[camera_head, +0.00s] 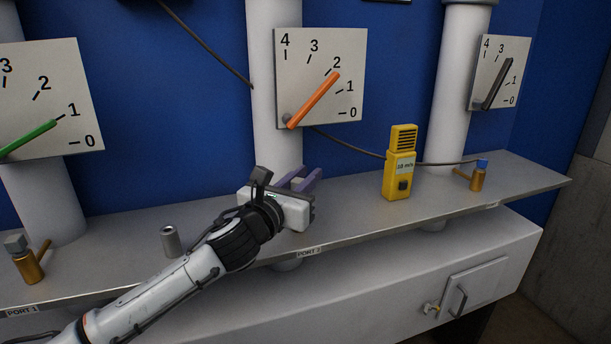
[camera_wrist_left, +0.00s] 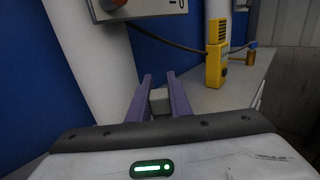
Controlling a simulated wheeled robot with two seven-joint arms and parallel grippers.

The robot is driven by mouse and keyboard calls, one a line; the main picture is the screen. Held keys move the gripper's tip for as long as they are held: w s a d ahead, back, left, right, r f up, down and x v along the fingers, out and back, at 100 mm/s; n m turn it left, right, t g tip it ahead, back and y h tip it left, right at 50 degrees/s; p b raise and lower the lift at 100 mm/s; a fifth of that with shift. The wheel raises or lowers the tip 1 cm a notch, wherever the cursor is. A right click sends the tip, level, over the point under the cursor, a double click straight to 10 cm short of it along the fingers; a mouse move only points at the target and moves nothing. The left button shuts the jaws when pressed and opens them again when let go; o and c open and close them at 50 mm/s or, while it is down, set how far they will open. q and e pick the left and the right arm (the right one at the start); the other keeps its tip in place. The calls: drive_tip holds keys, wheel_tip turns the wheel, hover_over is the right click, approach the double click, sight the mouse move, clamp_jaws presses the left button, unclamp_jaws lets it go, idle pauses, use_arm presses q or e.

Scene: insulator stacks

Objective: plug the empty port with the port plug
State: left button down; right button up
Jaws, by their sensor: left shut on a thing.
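My left gripper (camera_head: 305,180) is above the middle of the shelf, by the middle white column. Its purple fingers are shut on a small grey block, which also shows between them in the left wrist view (camera_wrist_left: 159,101). I cannot tell whether this block is the port plug or whether it sits on a port; its underside is hidden. Port 1 at the left is a brass fitting (camera_head: 30,268) with a grey square top. The right brass fitting (camera_head: 477,180) has a blue top. Any port at the Port 2 label (camera_head: 309,252) is hidden by my gripper. My right gripper is not in view.
A grey cylinder (camera_head: 171,242) stands on the shelf (camera_head: 345,222), left of my gripper and close to my arm. A yellow meter (camera_head: 399,165) stands to the right. Dial boards (camera_head: 345,105) and white columns rise behind. The shelf between gripper and meter is clear.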

use_arm(q)
drive_tip(key=shift+f+b, duration=0.7)
drive_tip(key=shift+f, duration=0.5)
drive_tip(key=c, duration=1.5)
unclamp_jaws()
drive_tip(key=shift+c, duration=0.2)
drive_tip(key=shift+s+a, duration=0.1)
drive_tip(key=v, duration=1)
drive_tip(key=shift+s, duration=0.1)
